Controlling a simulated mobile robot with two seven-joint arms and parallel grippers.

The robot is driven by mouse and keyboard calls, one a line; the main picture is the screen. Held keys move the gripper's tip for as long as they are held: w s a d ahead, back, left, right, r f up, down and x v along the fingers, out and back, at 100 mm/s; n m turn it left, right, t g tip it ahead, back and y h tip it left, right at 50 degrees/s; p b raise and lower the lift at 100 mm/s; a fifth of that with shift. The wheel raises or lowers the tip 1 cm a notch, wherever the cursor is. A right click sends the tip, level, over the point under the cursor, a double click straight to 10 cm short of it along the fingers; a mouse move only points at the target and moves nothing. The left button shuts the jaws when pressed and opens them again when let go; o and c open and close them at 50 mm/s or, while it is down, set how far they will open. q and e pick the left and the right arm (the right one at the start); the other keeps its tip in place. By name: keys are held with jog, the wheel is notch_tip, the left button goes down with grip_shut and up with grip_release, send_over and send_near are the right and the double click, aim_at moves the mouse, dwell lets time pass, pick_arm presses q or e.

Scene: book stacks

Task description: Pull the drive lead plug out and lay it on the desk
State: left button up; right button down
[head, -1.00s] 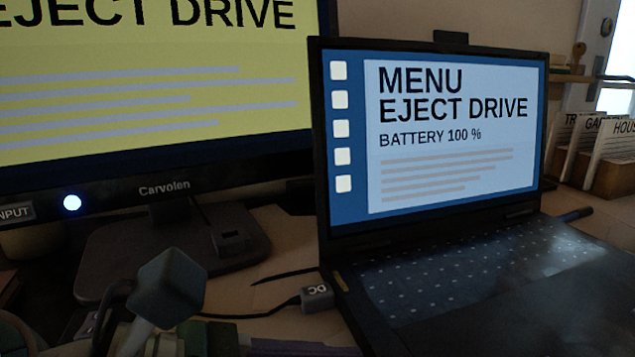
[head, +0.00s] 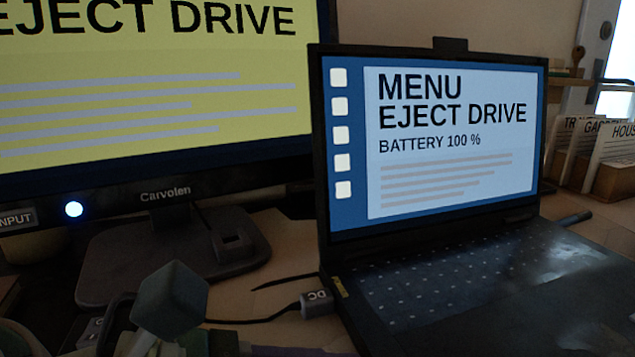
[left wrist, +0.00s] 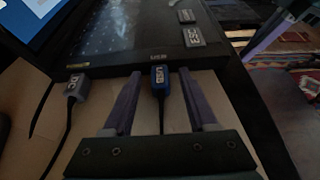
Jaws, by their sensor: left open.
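In the left wrist view a blue plug (left wrist: 160,78) with white lettering sits at the laptop's near side edge, under a small port label, its dark cable running back toward me. I take it for the drive lead plug; whether it is fully seated I cannot tell. My left gripper (left wrist: 159,73) is open, with one purple finger on each side of the plug and visible gaps to both. The plug is hidden in the head view. A purplish bar at the wrist view's upper right may be part of my right gripper; its jaws cannot be made out.
A grey DC plug (head: 317,303) is beside it on the laptop (head: 430,290); it also shows in the left wrist view (left wrist: 77,88). A monitor stand (head: 165,255) is at the left. Two small dark labelled pieces (left wrist: 194,36) lie on the laptop. Bare desk (left wrist: 25,95) shows left of the gripper.

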dwell(0.4)
pick_arm(q)
grip_shut()
dwell(1.2)
jog(key=shift+a, duration=0.1)
jog(key=shift+s+a, duration=0.3)
jog(key=shift+a, duration=0.6)
jog(key=shift+s+a, duration=0.3)
jog(key=shift+a, duration=0.65)
jog(key=shift+s+a, duration=0.3)
jog(key=shift+a, duration=0.6)
